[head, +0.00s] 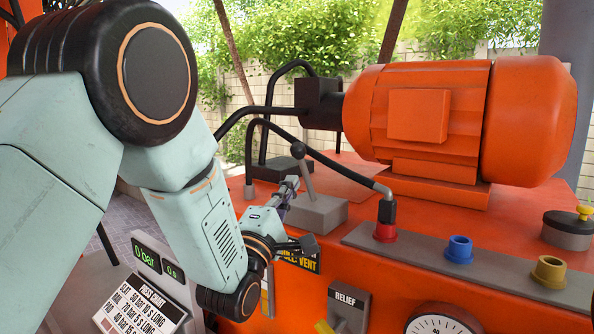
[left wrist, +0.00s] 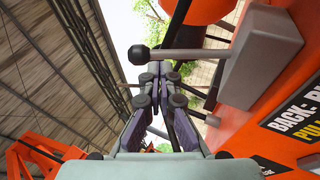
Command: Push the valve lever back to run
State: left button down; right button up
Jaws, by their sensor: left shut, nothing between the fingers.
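My left gripper (head: 291,184) is shut and empty, close to the lever's left side. In the left wrist view the lever (left wrist: 190,57) crosses just ahead of my shut fingertips (left wrist: 160,72), with its ball to the left and its grey block (left wrist: 263,55) to the right. I cannot tell whether the fingers touch it. My right gripper is not in view.
A black hose (head: 335,163) passes behind the lever to a red fitting (head: 386,222). An orange motor (head: 430,115) stands behind. A RELIEF box (head: 348,307) and gauge (head: 441,320) are in front. My left arm partly hides a black-and-yellow label (head: 300,258).

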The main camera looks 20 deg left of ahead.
aim_at(302, 164)
pick_arm(q)
jog(key=x, duration=0.2)
jog(key=shift+w+d+r, duration=0.1)
jog(key=shift+w+r, duration=0.1)
jog(key=shift+r, duration=0.05)
jog(key=shift+w+a+r+p, duration=0.2)
jog(key=shift+w+p, duration=0.15)
jog(key=shift+w, duration=0.3)
jog(key=shift+w+d, duration=0.15)
jog(key=shift+d, duration=0.05)
jog(key=shift+r, duration=0.1)
